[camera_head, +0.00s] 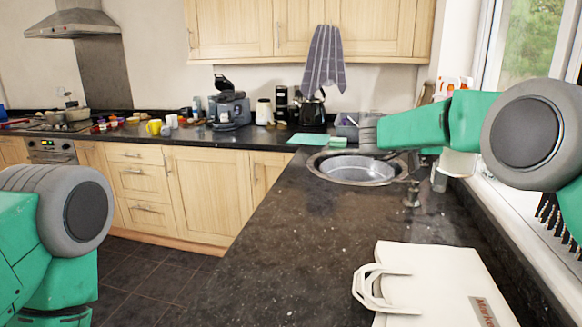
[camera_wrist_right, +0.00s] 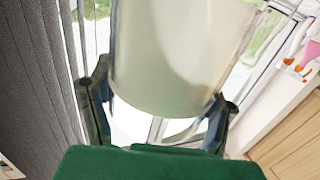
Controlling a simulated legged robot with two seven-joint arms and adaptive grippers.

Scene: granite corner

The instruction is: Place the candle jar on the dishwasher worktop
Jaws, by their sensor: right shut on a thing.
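The candle jar (camera_wrist_right: 180,55) is a large pale, cream-coloured cylinder in the right wrist view, with a clear glass edge at its base. My right gripper (camera_wrist_right: 155,125) is shut on it, with one dark finger on each side. The jar's top is outside that view. The dark speckled worktop (camera_head: 265,240) runs along the window; which part covers a dishwasher I cannot tell.
A round metal sink (camera_head: 357,168) is set in the worktop. A white bag-like item (camera_head: 440,290) lies at the front right. A coffee machine (camera_head: 229,108), a kettle (camera_head: 312,110) and a yellow mug (camera_head: 153,127) stand along the back. The worktop's left front stretch is clear.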

